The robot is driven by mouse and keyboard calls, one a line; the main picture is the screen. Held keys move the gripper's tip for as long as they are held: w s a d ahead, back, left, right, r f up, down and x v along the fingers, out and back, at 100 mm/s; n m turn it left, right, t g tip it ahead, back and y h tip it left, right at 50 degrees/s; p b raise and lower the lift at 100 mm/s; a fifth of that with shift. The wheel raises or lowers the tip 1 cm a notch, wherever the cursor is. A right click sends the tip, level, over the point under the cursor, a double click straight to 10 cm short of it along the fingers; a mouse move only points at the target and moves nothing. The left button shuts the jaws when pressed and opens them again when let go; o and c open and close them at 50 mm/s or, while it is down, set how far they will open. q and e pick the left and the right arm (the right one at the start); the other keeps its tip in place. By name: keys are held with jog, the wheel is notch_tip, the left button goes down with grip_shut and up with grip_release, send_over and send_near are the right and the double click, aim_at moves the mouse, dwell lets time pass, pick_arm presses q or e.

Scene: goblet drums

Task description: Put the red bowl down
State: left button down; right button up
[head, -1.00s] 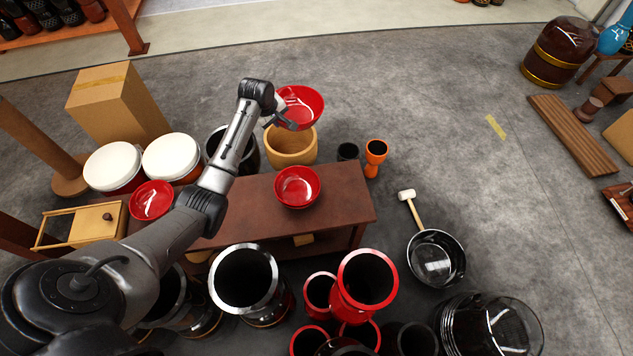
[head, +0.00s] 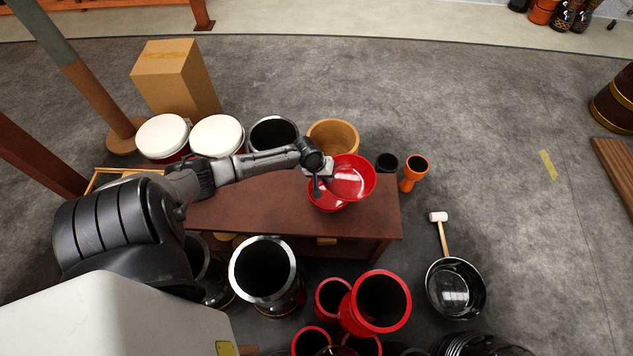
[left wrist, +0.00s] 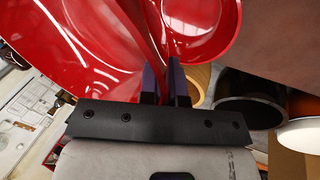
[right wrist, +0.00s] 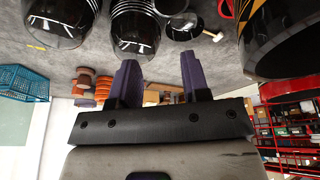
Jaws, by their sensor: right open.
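My left gripper (head: 326,174) is shut on the rim of a red bowl (head: 354,178) above the brown bench (head: 255,205). In the left wrist view the rim of the held red bowl (left wrist: 75,45) runs between the two fingers (left wrist: 165,85). A second red bowl (head: 325,202) sits on the bench, partly hidden below the held one. It also shows in the left wrist view (left wrist: 205,30). I cannot tell whether the two bowls touch. My right gripper (right wrist: 160,80) is open and empty, away from the bench, and does not show in the head view.
A tan drum (head: 333,133), white-topped drums (head: 162,136) and a cardboard box (head: 172,80) stand behind the bench. An orange goblet drum (head: 415,172) is to its right. Several red and black drums (head: 380,302) stand in front. A black pan (head: 455,288) lies on the floor at right.

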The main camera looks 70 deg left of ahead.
pick_arm(q)
jog(key=shift+s+a+f+b, duration=0.5)
jog(key=shift+a+f+b, duration=0.2)
jog(key=shift+a+f, duration=0.5)
jog(key=shift+s+a+f+b, duration=0.45)
jog(key=shift+a+f+b, duration=0.35)
jog(key=shift+f, duration=0.7)
jog(key=shift+s+a+f+b, duration=0.5)
jog(key=shift+a+f+b, duration=0.15)
jog(key=shift+a+f, duration=0.6)
jog(key=shift+d+f, duration=0.1)
jog(key=shift+d, duration=0.05)
jog(key=shift+f, duration=0.1)
jog(key=shift+f+b, duration=0.3)
jog(key=shift+f, duration=0.2)
jog(key=c, duration=1.3)
grip_release()
jog(key=shift+r, duration=0.1)
